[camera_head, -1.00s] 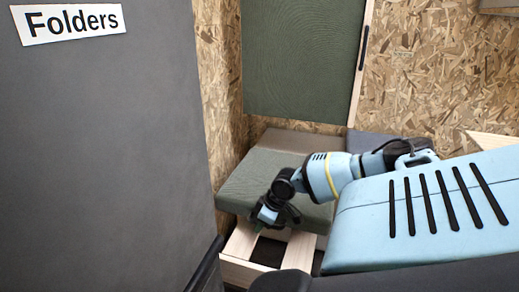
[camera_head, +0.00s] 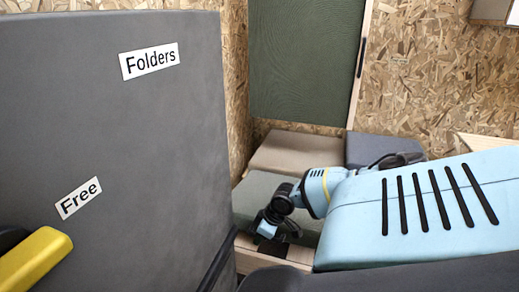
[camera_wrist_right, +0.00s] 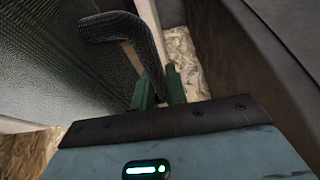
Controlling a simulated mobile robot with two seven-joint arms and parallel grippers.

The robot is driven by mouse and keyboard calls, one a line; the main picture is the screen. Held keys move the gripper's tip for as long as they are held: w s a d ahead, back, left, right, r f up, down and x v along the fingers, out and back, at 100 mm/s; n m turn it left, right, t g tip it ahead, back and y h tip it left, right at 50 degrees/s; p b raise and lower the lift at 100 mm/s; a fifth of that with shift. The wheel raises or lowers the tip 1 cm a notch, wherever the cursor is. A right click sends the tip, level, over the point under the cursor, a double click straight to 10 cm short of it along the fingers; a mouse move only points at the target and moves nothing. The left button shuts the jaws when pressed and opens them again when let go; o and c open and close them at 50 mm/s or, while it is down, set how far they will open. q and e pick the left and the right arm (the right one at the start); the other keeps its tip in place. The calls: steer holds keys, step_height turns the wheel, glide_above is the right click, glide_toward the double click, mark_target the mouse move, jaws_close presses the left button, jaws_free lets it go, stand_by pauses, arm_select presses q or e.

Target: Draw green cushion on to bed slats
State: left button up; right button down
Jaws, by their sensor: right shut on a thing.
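The green cushion (camera_head: 253,190) lies flat low in the head view, in front of a beige cushion, with its near edge over the pale wooden bed slats (camera_head: 297,254). Its right part is hidden behind my right arm. In the right wrist view, green ribbed fabric (camera_wrist_right: 45,65) fills the left side, and the two green fingers (camera_wrist_right: 159,88) are close together. My left gripper is not in view.
A tall grey panel labelled Folders and Free (camera_head: 120,150) stands close on the left. A beige cushion (camera_head: 295,152) and a grey-blue one (camera_head: 375,148) lie behind. A green upright panel (camera_head: 305,60) hangs before the chipboard wall (camera_head: 425,75). A yellow part (camera_head: 35,258) shows lower left.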

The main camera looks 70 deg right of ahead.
steer(key=shift+a, duration=0.15)
steer(key=c, duration=1.3)
jaws_free()
steer(key=shift+s+r+p, duration=0.25)
steer(key=shift+r+p, duration=0.3)
steer(key=shift+r, duration=0.05)
steer(key=p+v, duration=0.4)
steer(key=v, duration=0.1)
steer(key=shift+w+r, duration=0.1)
steer(key=shift+r, duration=0.05)
steer(key=shift+s+r+p, duration=0.35)
steer(key=shift+r+p, duration=0.2)
steer(key=shift+p, duration=0.15)
